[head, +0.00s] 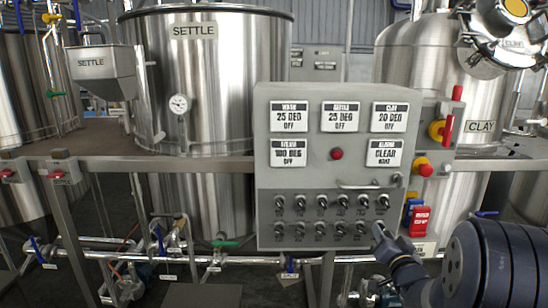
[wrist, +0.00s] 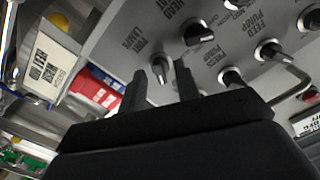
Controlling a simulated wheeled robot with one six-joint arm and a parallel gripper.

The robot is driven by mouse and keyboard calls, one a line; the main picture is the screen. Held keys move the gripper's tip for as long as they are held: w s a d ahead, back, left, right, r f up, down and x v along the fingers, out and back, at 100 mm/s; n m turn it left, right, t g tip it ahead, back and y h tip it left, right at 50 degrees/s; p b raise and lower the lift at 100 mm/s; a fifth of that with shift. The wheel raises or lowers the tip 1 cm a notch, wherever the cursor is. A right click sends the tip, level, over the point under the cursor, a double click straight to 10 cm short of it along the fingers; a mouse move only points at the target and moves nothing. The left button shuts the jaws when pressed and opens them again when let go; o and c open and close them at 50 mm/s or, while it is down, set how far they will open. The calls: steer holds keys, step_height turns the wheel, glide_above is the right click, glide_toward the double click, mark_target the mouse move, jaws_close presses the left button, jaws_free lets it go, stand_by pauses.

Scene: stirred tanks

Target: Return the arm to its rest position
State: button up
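My gripper (head: 379,232) is at the lower right of the grey control panel (head: 262,150) in the head view, in front of its knob rows. In the wrist view my gripper (wrist: 162,82) has its two dark fingers apart, one on each side of a small black-and-silver knob (wrist: 160,70) whose label seems to read LAMPS. Gaps show between the knob and both fingers. I cannot tell how deep the fingers reach. My arm comes in from the lower right and hides part of the panel's corner.
A red lockout box (head: 420,221) hangs right of the panel, close to my gripper. A handle (head: 370,184) sticks out above the knobs. The SETTLE tank (head: 220,85), CLAY tank (head: 415,60), rail (head: 120,163) and pipes stand behind.

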steer(key=shift+s, duration=0.1)
stand_by(0.3)
steer(key=s+n+b, duration=0.3)
steer(key=s+n, duration=0.7)
steer(key=n, duration=0.1)
steer(key=shift+s+n+b, duration=0.3)
steer(key=shift+s+n, duration=0.05)
steer(key=shift+n, duration=0.05)
stand_by(1.8)
